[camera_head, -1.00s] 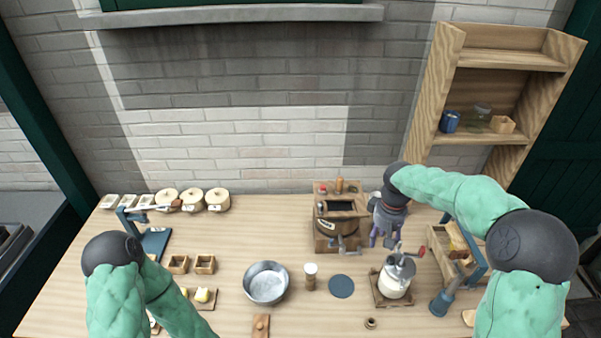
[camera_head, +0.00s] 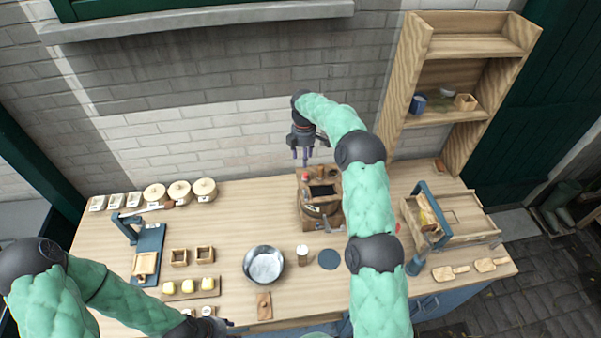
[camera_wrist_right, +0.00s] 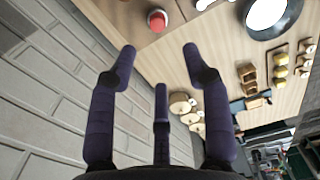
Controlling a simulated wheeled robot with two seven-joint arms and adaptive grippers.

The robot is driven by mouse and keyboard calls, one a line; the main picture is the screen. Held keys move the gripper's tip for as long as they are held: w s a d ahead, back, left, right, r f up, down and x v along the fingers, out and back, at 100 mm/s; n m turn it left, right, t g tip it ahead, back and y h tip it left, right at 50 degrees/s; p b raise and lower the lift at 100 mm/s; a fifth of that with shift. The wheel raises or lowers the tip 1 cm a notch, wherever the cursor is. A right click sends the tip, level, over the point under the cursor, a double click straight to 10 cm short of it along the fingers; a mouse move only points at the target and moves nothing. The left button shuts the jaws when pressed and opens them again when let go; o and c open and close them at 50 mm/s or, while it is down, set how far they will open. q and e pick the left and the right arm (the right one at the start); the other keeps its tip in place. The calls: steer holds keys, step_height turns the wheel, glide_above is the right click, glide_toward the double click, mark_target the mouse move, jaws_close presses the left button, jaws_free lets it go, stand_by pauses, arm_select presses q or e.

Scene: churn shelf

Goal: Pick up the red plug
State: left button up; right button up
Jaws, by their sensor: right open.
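The red plug (camera_head: 304,177) is a small red piece at the back left corner of the wooden churn stand (camera_head: 308,213). My right gripper (camera_head: 302,157) hangs above and just behind the plug in the head view. In the right wrist view its dark fingers (camera_wrist_right: 159,50) are spread and empty, with the plug beyond them. My left gripper (camera_head: 215,325) is at the bottom edge of the head view, partly cut off, its fingers unclear.
A metal bowl (camera_head: 264,264) and a dark blue disc (camera_head: 329,259) lie in front of the churn. Lidded crocks (camera_head: 179,191) stand at the back left. A wooden carrier (camera_head: 463,222) is at right, below a wall shelf (camera_head: 447,118). My right arm covers part of the table.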

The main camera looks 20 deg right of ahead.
mark_target(306, 174)
step_height(306, 174, down, 4)
steer(key=shift+r+p, duration=0.1)
steer(key=shift+p, duration=0.2)
steer(key=f+p, duration=0.1)
steer(key=f, duration=0.1)
steer(key=d+f+p, duration=0.1)
steer(key=f, duration=0.1)
steer(key=shift+s+f, duration=0.2)
steer(key=shift+f, duration=0.45)
steer(key=c, duration=0.8)
